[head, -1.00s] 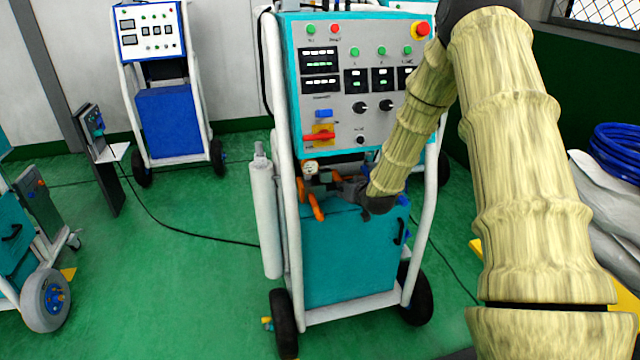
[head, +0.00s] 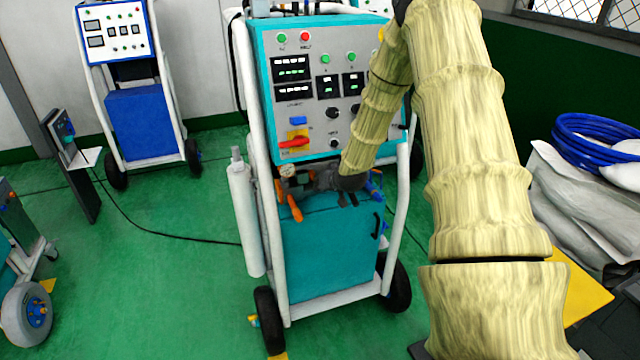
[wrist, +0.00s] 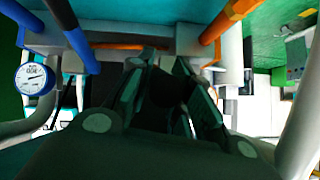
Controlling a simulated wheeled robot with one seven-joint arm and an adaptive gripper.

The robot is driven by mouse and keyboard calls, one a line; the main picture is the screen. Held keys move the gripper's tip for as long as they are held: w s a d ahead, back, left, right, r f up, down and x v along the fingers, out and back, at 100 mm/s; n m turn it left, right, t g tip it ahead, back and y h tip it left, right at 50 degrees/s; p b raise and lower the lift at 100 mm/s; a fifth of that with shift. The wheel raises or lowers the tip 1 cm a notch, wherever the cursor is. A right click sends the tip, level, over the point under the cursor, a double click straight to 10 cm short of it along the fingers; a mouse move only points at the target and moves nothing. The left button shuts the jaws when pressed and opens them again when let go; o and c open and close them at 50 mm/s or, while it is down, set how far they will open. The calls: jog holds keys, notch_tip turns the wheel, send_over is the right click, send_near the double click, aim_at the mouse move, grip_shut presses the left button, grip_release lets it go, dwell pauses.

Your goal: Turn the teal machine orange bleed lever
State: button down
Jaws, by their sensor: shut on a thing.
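The teal machine (head: 326,250) stands upright in a white tube frame in the head view, its grey control panel above a teal lower box. My gripper (head: 318,180) is in the gap under the panel, among the valves. In the wrist view my gripper (wrist: 165,75) has its dark fingers close together, shut on the orange bleed lever (wrist: 118,46), an orange bar showing behind the fingertips. The fingers hide the gripped part. Another orange handle (wrist: 230,18) is to the right, and a blue handle (wrist: 72,35) and a round gauge (wrist: 32,78) are to the left.
A red switch handle (head: 294,142) sits on the panel above my gripper. A white cylinder (head: 243,218) stands beside the frame. A blue-and-white machine (head: 143,125) is behind at left. Blue hose (head: 595,135) lies on sacks at right. Green floor is open at left.

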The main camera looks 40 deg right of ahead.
jog(key=shift+d, duration=0.1)
jog(key=c, duration=1.3)
grip_release()
jog(key=shift+s+r, duration=0.1)
jog(key=v, duration=1.1)
jog(key=shift+s+r, duration=0.15)
jog(key=shift+s, duration=0.2)
jog(key=shift+c, duration=0.3)
